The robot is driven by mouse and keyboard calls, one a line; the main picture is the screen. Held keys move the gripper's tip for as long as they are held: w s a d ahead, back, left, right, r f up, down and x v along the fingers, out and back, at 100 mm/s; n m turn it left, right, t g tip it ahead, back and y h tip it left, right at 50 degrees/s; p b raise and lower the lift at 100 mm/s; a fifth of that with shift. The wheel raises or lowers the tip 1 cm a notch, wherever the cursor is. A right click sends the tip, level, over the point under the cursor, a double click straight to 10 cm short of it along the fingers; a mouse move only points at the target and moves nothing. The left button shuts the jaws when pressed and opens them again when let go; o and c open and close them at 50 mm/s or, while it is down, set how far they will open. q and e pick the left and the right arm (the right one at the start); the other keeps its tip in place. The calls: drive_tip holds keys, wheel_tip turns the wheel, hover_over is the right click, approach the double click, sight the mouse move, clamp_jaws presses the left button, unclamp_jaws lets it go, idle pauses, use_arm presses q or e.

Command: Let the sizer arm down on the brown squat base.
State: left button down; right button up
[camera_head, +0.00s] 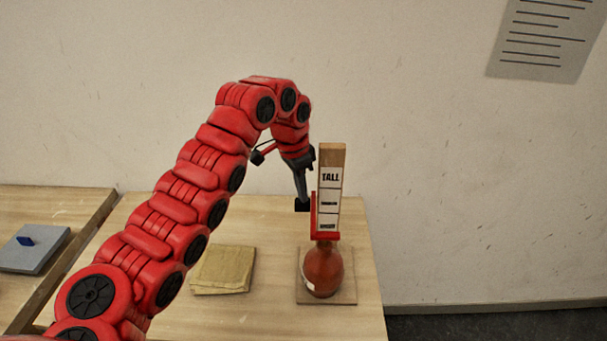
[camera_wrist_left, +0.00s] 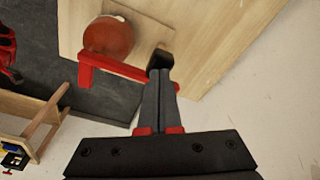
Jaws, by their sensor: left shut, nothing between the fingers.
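The brown squat base (camera_head: 322,272) is a round reddish-brown body on a thin square board (camera_head: 347,290) on the table. Behind it stands the wooden sizer post (camera_head: 329,188) with a label reading TALL at the top and smaller words below. The red sizer arm (camera_head: 325,236) is low on the post, level with the top of the base; I cannot tell whether they touch. In the left wrist view the red arm (camera_wrist_left: 118,68) passes beside the round base (camera_wrist_left: 108,37). My left gripper (camera_head: 302,205) is shut and empty, just left of the post.
A stack of tan sheets (camera_head: 223,270) lies left of the base on the light wooden table (camera_head: 270,310). A second table (camera_head: 60,203) at the left holds a grey plate (camera_head: 30,255) with a small blue piece (camera_head: 25,241). The wall stands close behind.

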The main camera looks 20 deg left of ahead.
idle(0.3)
use_arm(q)
wheel_tip(320, 180, up, 16)
drive_tip(key=p, duration=1.2)
drive_tip(key=shift+f, duration=0.15)
